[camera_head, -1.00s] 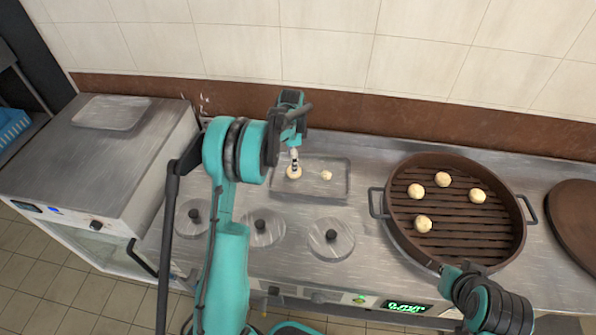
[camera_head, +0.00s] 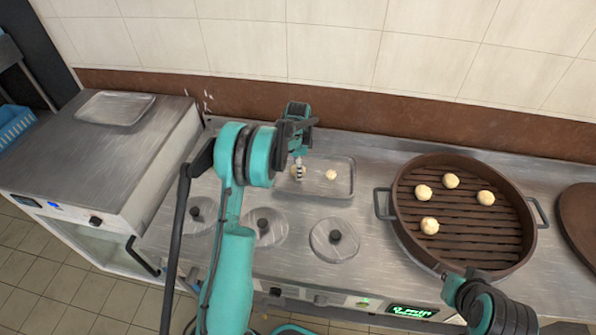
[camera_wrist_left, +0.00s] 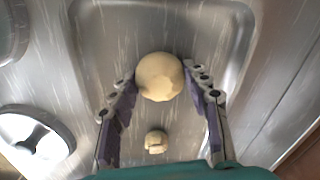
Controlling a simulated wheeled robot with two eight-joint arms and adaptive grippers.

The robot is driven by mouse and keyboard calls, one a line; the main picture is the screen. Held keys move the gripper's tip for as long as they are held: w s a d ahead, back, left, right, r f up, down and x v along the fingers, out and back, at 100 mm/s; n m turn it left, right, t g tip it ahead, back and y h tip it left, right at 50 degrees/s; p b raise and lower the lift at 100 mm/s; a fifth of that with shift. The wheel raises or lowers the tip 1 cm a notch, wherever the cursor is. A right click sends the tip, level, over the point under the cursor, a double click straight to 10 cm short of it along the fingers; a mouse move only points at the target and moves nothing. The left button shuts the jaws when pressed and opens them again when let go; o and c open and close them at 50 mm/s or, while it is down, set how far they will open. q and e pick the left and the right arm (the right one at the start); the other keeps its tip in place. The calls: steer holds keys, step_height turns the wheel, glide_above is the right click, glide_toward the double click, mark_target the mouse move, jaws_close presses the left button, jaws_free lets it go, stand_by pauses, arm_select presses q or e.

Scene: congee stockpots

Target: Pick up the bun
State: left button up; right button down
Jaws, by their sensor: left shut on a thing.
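A pale round bun (camera_wrist_left: 160,77) sits between the fingers of my left gripper (camera_wrist_left: 161,72) in the left wrist view, touched on both sides. In the head view my left gripper (camera_head: 299,174) points down into the shallow metal tray (camera_head: 340,195), and its fingers partly hide this bun. A second bun (camera_head: 331,175) lies in the tray to its right; it also shows lower in the left wrist view (camera_wrist_left: 155,141). My right gripper (camera_head: 460,275) is at the front edge of the round steamer, its fingers too unclear to read.
The brown steamer (camera_head: 403,205) with two side handles holds several buns on slats. Lidded pots (camera_head: 334,238) are set in the counter in front of the tray. A tiled wall is behind, and a brown round lid (camera_head: 578,220) is at the far right.

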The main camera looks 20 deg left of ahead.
arm_select(q)
steer(key=shift+r, duration=0.45)
steer(key=r, duration=0.1)
steer(key=r+p, duration=0.2)
steer(key=r, duration=0.1)
steer(key=shift+d, duration=0.25)
steer(key=w+d+r+p, duration=0.2)
steer(key=d+r, duration=0.4)
steer(key=d, duration=0.5)
steer(key=shift+p, duration=0.85)
